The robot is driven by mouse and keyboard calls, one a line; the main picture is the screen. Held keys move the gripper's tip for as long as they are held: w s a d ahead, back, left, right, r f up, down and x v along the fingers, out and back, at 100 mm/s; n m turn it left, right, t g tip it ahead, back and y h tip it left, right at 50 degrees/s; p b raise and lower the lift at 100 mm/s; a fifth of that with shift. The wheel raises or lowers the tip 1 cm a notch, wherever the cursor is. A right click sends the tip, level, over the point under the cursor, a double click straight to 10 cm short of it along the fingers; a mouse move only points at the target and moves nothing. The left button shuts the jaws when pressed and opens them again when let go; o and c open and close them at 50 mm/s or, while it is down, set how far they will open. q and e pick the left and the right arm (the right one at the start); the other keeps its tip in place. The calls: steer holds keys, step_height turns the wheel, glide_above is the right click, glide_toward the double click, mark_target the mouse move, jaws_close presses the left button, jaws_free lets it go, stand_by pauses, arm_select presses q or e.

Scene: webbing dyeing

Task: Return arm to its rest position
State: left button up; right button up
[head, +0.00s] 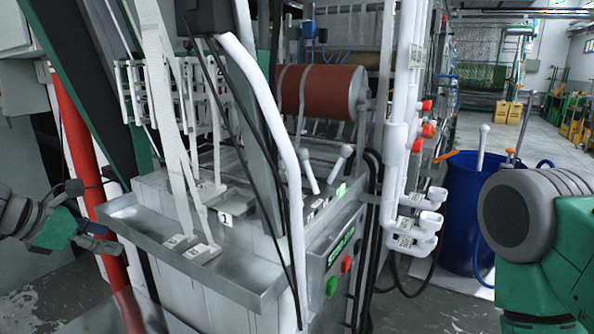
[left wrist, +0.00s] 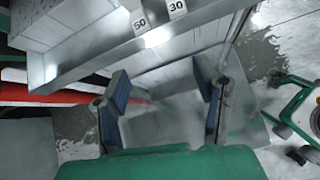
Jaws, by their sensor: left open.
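My left gripper (head: 106,238) is at the left edge of the head view, beside a red vertical pipe (head: 82,165) and left of the metal tray (head: 150,255). In the left wrist view, the left gripper (left wrist: 162,84) has its two blue-padded fingers apart, with nothing between them. My right arm, green with a grey round joint, fills the right side of the head view. Its gripper is outside both views.
White webbing straps (head: 172,110) run down to label blocks (head: 202,252) on the tray. Behind it stand a dyeing machine with a red-brown roller (head: 318,92) and white pipes (head: 403,120). A blue barrel (head: 466,215) stands near my right arm. Open floor lies at right back.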

arm_select(q)
steer(key=s+d+f+m+g+y+b, duration=0.1)
steer(key=s+f+m+g+y, duration=0.1)
steer(key=s+f+m, duration=0.45)
steer(key=s+d+f+m+g+y, duration=0.1)
steer(key=s+d+f+m, duration=0.15)
steer(key=f, duration=0.75)
steer(key=s+d+f+m+g+y+b, duration=0.1)
steer(key=s+f+m+g+y, duration=0.15)
steer(key=s+f, duration=0.45)
steer(key=s+d+f+m+g+b, duration=0.1)
steer(key=s+d+f+m, duration=0.1)
steer(key=s+f+m, duration=0.5)
steer(key=s+d+f+m+g+b, duration=0.1)
steer(key=s+d+f+m, duration=0.2)
steer(key=s+f+m, duration=0.3)
steer(key=s+m, duration=0.3)
steer(key=s, duration=0.3)
steer(key=shift+s+d+f+m, duration=0.25)
steer(key=shift+s+f+m, duration=0.1)
steer(key=shift+f, duration=0.05)
